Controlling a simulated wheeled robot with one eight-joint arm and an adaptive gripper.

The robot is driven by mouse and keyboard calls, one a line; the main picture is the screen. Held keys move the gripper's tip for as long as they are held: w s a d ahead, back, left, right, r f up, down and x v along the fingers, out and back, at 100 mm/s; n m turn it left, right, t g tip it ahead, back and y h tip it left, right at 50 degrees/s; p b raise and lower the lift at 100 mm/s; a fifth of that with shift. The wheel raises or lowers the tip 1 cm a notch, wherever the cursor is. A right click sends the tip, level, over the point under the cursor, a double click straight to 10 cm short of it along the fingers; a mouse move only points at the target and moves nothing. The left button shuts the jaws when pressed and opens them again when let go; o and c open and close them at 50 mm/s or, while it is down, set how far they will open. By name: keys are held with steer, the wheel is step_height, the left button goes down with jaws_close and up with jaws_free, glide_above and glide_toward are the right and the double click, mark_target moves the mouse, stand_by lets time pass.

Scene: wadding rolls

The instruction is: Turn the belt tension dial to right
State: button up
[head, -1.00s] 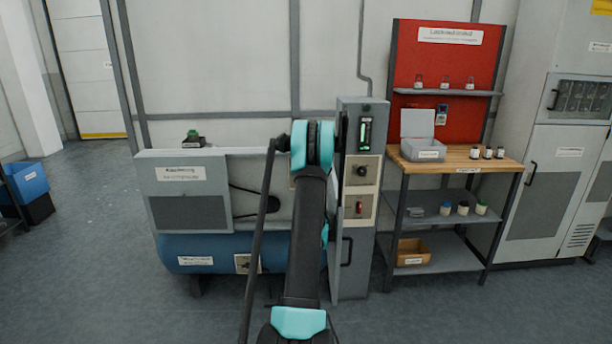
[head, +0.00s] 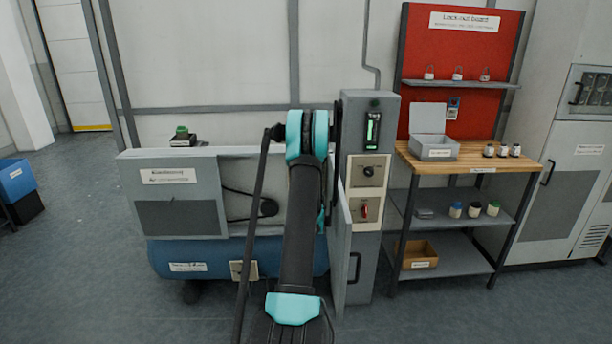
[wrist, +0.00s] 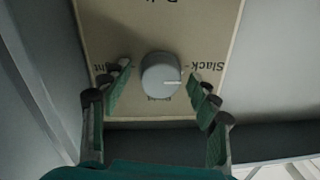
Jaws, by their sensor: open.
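The belt tension dial (wrist: 161,74) is a round grey knob on a beige plate (wrist: 205,28) in the wrist view. Its white pointer line points right in the picture, toward the upside-down word "Slack". A partly covered label ending in "ht" is on the left. My gripper (wrist: 158,82) is open, with one green-padded finger on each side of the dial. Gaps show between the fingers and the knob; I cannot tell how far the tips are from the plate. In the head view my arm hides the dial and my gripper.
A grey cabinet with a blue tank (head: 215,257) stands behind my arm, with a pulley (head: 268,207) and belt. A control column (head: 383,125) with an open door panel (head: 341,255) stands just right of my arm. A workbench (head: 470,162) is farther right.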

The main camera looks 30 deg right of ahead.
steer(key=c, duration=1.2)
steer(key=shift+o, duration=0.2)
steer(key=shift+m, duration=0.3)
steer(key=shift+a+f+m+h, duration=0.1)
steer(key=shift+m+h, duration=0.25)
steer(key=shift+m, duration=4.1)
steer(key=shift+f+m+h, duration=0.1)
steer(key=shift+m+h, duration=0.25)
steer(key=shift+m, duration=4.1)
